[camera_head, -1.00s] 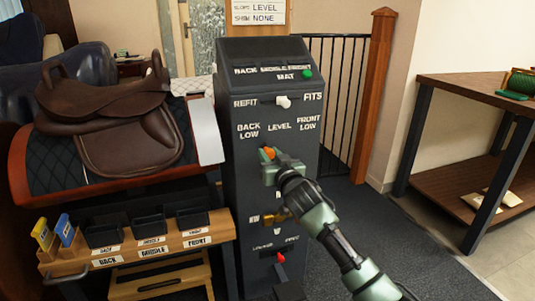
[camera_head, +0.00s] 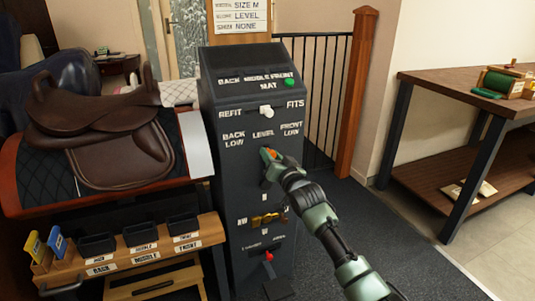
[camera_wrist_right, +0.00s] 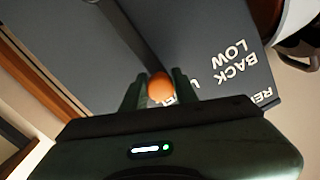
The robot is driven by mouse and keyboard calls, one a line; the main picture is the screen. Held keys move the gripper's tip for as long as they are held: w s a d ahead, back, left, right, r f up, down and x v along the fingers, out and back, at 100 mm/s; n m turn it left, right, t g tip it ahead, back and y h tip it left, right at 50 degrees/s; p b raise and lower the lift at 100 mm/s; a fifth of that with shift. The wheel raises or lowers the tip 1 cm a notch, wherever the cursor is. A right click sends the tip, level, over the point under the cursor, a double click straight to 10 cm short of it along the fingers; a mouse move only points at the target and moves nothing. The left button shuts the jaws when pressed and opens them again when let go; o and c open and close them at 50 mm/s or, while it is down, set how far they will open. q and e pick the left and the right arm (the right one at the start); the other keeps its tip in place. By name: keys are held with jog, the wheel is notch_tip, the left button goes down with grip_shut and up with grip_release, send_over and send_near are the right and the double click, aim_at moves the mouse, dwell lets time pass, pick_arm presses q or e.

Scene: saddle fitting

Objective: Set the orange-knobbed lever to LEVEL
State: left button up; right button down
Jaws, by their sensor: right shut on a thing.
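The orange knob (camera_head: 269,153) of the lever sits on the front of the dark grey control column (camera_head: 222,180), just below the word LEVEL and slightly to its right. BACK LOW is to its left and FRONT LOW to its right. My right gripper (camera_head: 270,157) is shut on the orange knob, and its arm comes in from the lower right. In the right wrist view the orange knob (camera_wrist_right: 160,87) shows between the two fingers. The lever's shaft is hidden. My left gripper is not in view.
A white knob (camera_head: 266,111) sits above, between REFIT and FITS. A brass handle (camera_head: 265,219) and a red-knobbed lever (camera_head: 268,256) are below. A brown saddle (camera_head: 100,115) rests on a stand at left. A wooden-topped table (camera_head: 470,90) stands at right.

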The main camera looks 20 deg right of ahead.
jog(key=shift+f, duration=0.1)
jog(key=c, duration=1.1)
grip_release()
jog(key=shift+s, duration=0.1)
jog(key=shift+s, duration=0.3)
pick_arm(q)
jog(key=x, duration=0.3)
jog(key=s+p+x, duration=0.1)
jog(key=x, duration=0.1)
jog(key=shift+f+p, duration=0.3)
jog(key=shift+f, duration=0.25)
pick_arm(e)
jog(key=s, duration=0.7)
jog(key=shift+d, duration=0.15)
